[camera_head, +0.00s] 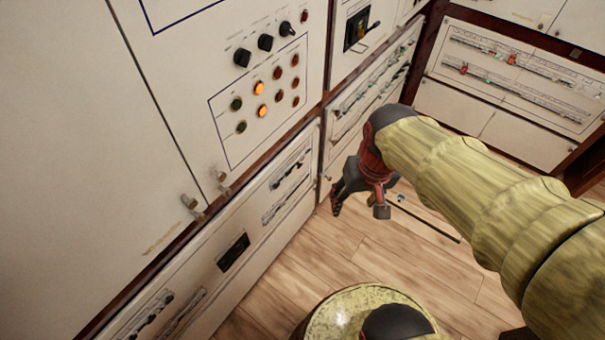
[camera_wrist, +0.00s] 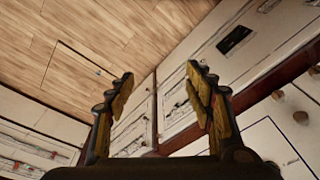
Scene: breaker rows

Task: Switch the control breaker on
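My gripper (camera_head: 359,203) hangs over the wooden floor in front of the cabinets in the head view. In the wrist view its two fingers (camera_wrist: 161,82) stand wide apart with nothing between them. Rows of small breakers (camera_head: 287,187) run along the lower white cabinet, left of my gripper. A dark breaker block (camera_head: 233,252) sits in that cabinet's face and also shows in the wrist view (camera_wrist: 234,40). I cannot tell which one is the control breaker, and labels are too small to read.
A panel with black knobs (camera_head: 265,42) and several lit or dark round lamps (camera_head: 260,88) is above the lower cabinet. Door knobs (camera_head: 190,202) stick out at left. Another breaker cabinet (camera_head: 509,75) stands at the back right.

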